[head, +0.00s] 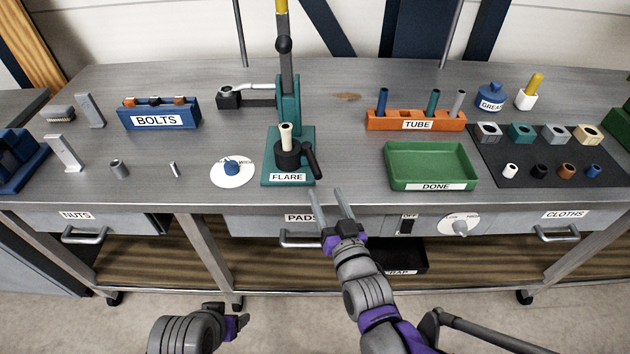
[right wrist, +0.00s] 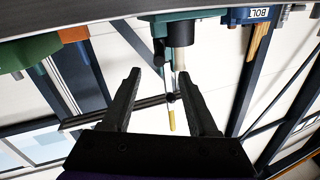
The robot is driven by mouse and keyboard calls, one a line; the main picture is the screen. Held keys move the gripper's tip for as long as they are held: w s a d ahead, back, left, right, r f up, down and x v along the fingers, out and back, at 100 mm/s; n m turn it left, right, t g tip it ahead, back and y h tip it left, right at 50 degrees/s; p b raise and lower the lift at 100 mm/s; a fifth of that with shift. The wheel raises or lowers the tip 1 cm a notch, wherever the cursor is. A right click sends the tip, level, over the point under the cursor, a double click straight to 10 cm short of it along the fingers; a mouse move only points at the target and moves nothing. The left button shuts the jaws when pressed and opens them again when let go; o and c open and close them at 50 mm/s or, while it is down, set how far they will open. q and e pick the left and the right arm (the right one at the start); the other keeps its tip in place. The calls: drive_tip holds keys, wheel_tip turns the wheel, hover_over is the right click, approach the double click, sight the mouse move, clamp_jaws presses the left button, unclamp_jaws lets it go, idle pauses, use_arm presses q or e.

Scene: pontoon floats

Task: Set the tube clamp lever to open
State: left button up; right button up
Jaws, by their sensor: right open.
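The green flare press (head: 289,100), on a base labelled FLARE, stands at the middle of the bench. A black round clamp (head: 287,159) on its base has a pale upright tube (head: 286,136) in it. The clamp's black lever (head: 311,160) sticks out to the right and slants toward the front. My right gripper (head: 328,198) is open and empty, in front of the bench edge, below and apart from the lever. In the right wrist view the picture is upside down, and the lever (right wrist: 158,52) shows near the open fingertips. My left gripper (head: 238,324) is low at the bottom; its jaws are unclear.
A green DONE tray (head: 432,160) stands right of the press, with an orange TUBE rack (head: 416,119) behind it. A white disc (head: 233,174) with a blue knob lies left of the press. The PADS drawer (head: 280,222) is below. Bare bench surrounds the white disc.

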sight(314, 162)
drive_tip(key=x, duration=1.1)
clamp_jaws()
idle(1.2)
